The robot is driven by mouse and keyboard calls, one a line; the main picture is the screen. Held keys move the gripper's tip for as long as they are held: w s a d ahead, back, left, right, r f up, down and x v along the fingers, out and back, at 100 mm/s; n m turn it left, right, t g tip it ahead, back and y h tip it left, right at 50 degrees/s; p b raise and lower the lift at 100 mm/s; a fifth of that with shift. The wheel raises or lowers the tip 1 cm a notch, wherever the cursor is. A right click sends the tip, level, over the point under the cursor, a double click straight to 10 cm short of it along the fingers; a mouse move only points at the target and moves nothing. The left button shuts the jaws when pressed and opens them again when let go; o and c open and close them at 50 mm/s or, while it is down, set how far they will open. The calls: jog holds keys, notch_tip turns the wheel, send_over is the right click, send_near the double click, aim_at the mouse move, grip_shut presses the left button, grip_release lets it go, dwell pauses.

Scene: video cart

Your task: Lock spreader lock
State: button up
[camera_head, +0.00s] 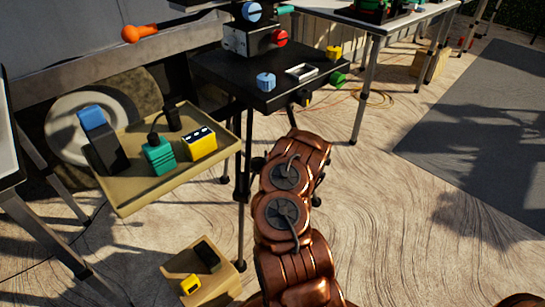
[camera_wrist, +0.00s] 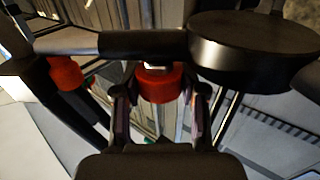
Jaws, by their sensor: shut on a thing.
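In the wrist view a red knob-like part (camera_wrist: 160,85), perhaps the spreader lock, sits under a black horizontal bar (camera_wrist: 145,45). My gripper (camera_wrist: 160,103) has one finger on each side of this red part and is shut on it. Whether the lock is locked or unlocked cannot be told. A second red part (camera_wrist: 65,72) sits further left on a dark leg. In the head view my copper arm reaches toward the underside of the black cart top (camera_head: 235,72), and my gripper cannot be made out there.
A wide black disc (camera_wrist: 250,40) is close to my gripper on the right. In the head view a tan tray (camera_head: 125,203) with several blocks is left of my arm, and a low wooden box (camera_head: 215,290) is on the floor. The floor to the right is open.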

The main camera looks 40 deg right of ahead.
jog(key=shift+w+r, duration=0.1)
dwell(0.3)
jog(key=o, duration=1.2)
jog(key=shift+c, duration=0.2)
jog(key=v, duration=1.2)
